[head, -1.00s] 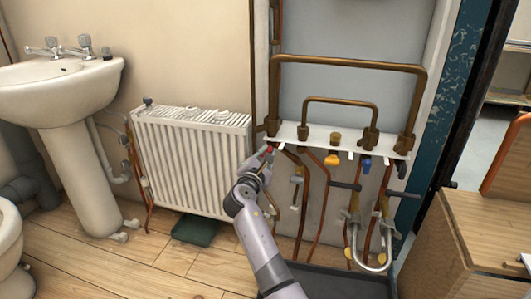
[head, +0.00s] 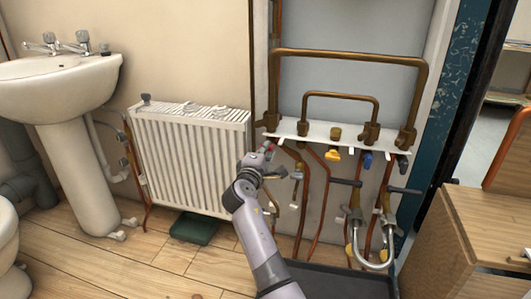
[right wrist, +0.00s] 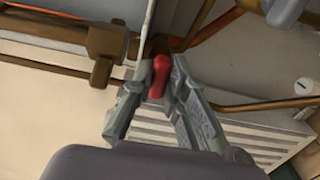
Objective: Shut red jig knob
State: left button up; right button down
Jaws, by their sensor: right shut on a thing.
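The red knob (right wrist: 159,75) sits between the two fingers of my right gripper (right wrist: 156,98) in the right wrist view, and the fingers are shut on it. In the head view my right gripper (head: 262,157) is at the left end of the white jig rail (head: 290,130). Only a small bit of red (head: 270,147) shows there; the rest is hidden by the gripper. A yellow knob (head: 333,154) and a blue knob (head: 367,159) hang under the rail to the right. My left gripper is not in view.
A white radiator (head: 190,160) stands close on the left of my right gripper. Copper pipes (head: 318,200) run down below the rail, with a grey looped hose (head: 374,258) at the lower right. A wooden cabinet (head: 470,240) stands at the right. A sink (head: 60,90) is at the far left.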

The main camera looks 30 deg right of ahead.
jog(key=shift+d+r+m, duration=0.15)
jog(key=shift+r+m, duration=0.05)
jog(key=shift+m, duration=0.1)
jog(key=c, duration=1.8)
grip_release()
jog(key=shift+c, duration=0.2)
jog(key=shift+o, duration=1.3)
jog(key=shift+f, duration=0.2)
jog(key=v, duration=0.7)
jog(key=shift+s, duration=0.2)
